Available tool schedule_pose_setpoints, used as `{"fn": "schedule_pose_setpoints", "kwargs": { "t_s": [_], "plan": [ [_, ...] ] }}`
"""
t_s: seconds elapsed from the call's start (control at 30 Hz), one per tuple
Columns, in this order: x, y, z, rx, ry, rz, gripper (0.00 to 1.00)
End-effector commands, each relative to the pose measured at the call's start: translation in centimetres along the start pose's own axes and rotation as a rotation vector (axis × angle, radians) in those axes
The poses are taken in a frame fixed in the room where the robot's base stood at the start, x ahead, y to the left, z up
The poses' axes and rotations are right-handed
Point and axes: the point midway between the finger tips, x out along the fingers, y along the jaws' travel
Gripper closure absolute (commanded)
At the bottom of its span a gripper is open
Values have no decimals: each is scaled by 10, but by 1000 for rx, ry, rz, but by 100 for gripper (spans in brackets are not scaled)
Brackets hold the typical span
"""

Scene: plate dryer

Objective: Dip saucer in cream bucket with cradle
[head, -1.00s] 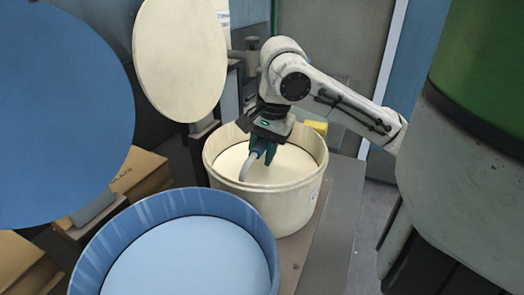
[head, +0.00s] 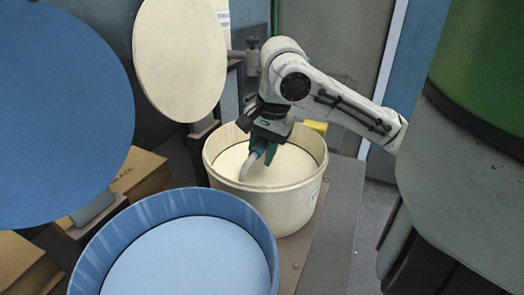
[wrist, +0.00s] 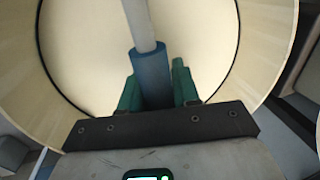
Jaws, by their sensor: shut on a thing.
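The cream bucket (head: 265,208) stands open in the middle of the head view, nearly full of pale cream liquid. My gripper (head: 264,152) is over the bucket, pointing down, with its green fingers shut on the blue handle of the cradle (head: 248,168). The cradle's grey rod runs down from the handle into the cream liquid. In the wrist view, the fingers (wrist: 158,84) clasp the blue handle of the cradle (wrist: 150,72), and the bucket's wall (wrist: 268,45) surrounds them. The cradle's lower end is hidden at the liquid, and no saucer shows in either view.
A blue bucket (head: 263,235) with light blue liquid stands in front to the left. A raised blue disc (head: 60,110) and a raised cream disc (head: 180,60) stand behind the buckets. Cardboard boxes (head: 140,175) are at the left. The bench (head: 338,205) right of the cream bucket is bare.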

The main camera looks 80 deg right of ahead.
Motion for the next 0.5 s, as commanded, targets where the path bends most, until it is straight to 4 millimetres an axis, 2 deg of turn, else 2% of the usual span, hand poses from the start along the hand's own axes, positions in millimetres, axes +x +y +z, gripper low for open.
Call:
{"fn": "schedule_pose_setpoints", "kwargs": {
  "t_s": [0.17,0.5],
  "plan": [
    [-1,0,0,0,1,-1,100],
    [-18,-4,0,0,1,-1,100]
  ]
}}
